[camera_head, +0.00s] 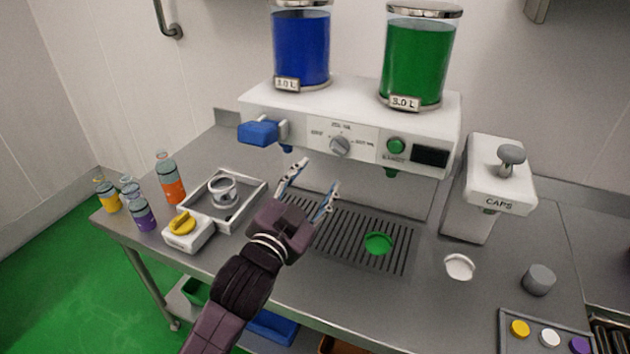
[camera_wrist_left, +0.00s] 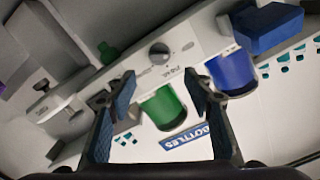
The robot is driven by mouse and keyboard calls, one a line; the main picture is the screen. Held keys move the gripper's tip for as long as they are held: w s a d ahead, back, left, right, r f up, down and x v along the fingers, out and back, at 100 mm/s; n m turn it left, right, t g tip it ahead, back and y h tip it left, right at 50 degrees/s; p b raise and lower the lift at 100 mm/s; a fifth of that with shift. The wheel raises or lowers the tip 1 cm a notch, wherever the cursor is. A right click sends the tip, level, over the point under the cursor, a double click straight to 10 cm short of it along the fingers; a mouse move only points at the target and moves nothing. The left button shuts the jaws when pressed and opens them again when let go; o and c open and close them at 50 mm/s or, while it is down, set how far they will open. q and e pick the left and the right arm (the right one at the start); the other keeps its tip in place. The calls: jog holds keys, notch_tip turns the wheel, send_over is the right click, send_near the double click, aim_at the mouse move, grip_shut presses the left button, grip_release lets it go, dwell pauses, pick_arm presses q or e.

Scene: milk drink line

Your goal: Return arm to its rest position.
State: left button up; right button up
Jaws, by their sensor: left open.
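My left gripper (camera_head: 308,190) is open and empty. It is held above the left end of the drain grate (camera_head: 345,232), in front of the dispensing machine (camera_head: 290,125). In the left wrist view the two fingers (camera_wrist_left: 160,95) stand apart with nothing between them. Behind them show the machine's knob (camera_wrist_left: 159,53), the green tank (camera_wrist_left: 163,107) and the blue tank (camera_wrist_left: 232,72). My right gripper does not show in either view.
A tray with a metal ring (camera_head: 223,190), a yellow-knobbed box (camera_head: 185,230) and several bottles (camera_head: 170,178) stand left. The caps dispenser (camera_head: 497,185), a grey cylinder (camera_head: 538,279) and a cap tray (camera_head: 508,345) are right. A green disc (camera_head: 378,243) lies on the grate.

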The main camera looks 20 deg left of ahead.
pick_arm(q)
jog(key=shift+s, duration=0.1)
dwell(0.4)
jog(key=s+a+f+n+g, duration=0.1)
jog(key=s+f+g, duration=0.35)
jog(key=f, duration=0.45)
jog(key=s+f+n+g, duration=0.25)
jog(key=s+f, duration=0.35)
jog(key=f, duration=0.4)
jog(key=s+f+g, duration=0.4)
jog(key=s+f, duration=0.2)
jog(key=s, duration=0.4)
jog(key=s+f+g, duration=0.4)
jog(key=s+f, duration=0.1)
jog(key=s, duration=0.5)
notch_tip(320, 180, down, 28)
jog(key=b, duration=0.3)
jog(key=s+a+f+g+b, duration=0.2)
jog(key=s+f+b, duration=0.1)
jog(key=s+f, duration=1.5)
notch_tip(320, 180, down, 4)
jog(key=shift+a+r+y+b, duration=0.15)
jog(key=shift+r+y+b, duration=0.05)
jog(key=shift+y+b, duration=0.15)
